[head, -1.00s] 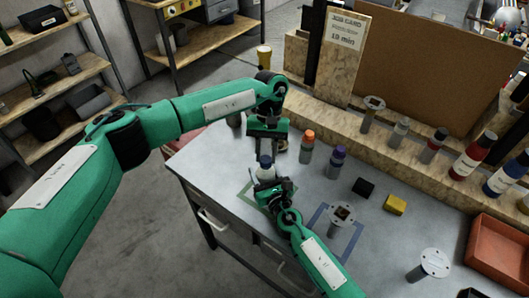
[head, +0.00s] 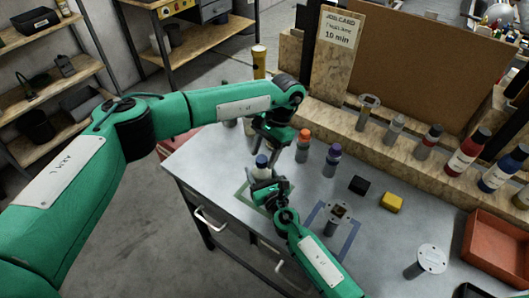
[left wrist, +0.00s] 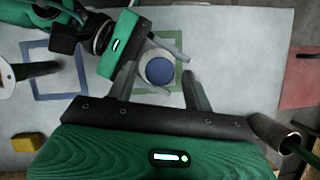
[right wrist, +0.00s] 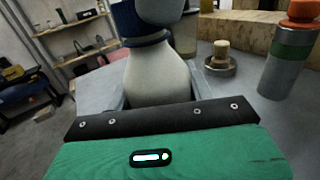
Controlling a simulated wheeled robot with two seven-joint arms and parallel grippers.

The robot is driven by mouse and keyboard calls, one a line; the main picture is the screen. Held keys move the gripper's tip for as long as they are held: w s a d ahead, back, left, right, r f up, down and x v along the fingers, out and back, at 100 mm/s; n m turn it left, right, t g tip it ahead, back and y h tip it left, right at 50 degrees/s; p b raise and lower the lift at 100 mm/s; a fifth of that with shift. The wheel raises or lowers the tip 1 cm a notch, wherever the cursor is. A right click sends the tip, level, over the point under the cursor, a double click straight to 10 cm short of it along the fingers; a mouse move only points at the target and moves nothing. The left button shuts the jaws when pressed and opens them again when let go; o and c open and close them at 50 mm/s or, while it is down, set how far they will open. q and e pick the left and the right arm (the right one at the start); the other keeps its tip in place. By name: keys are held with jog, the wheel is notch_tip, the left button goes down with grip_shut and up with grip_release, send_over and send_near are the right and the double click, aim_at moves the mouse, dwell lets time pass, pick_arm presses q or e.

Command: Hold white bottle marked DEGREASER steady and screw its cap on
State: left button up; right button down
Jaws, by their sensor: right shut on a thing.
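The white bottle (right wrist: 158,78) stands on the bench inside a green outline, with a blue cap (left wrist: 159,71) on top. How tightly the cap sits cannot be told, and no lettering on the bottle is legible. My right gripper (head: 264,180) is shut on the bottle's body from the front. My left gripper (head: 264,152) is above the bottle, pointing down. In the left wrist view its fingers are spread, with the cap between them and gaps on both sides.
Bottles with an orange cap (head: 304,134) and a purple cap (head: 333,151) stand close on the right. A black block (head: 358,185), a yellow block (head: 391,202) and a red tray (head: 503,244) are farther right. A post (head: 337,214) stands in a blue outline.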

pick_arm(q)
jog(key=shift+r, duration=2.25)
jog(key=shift+c, duration=0.4)
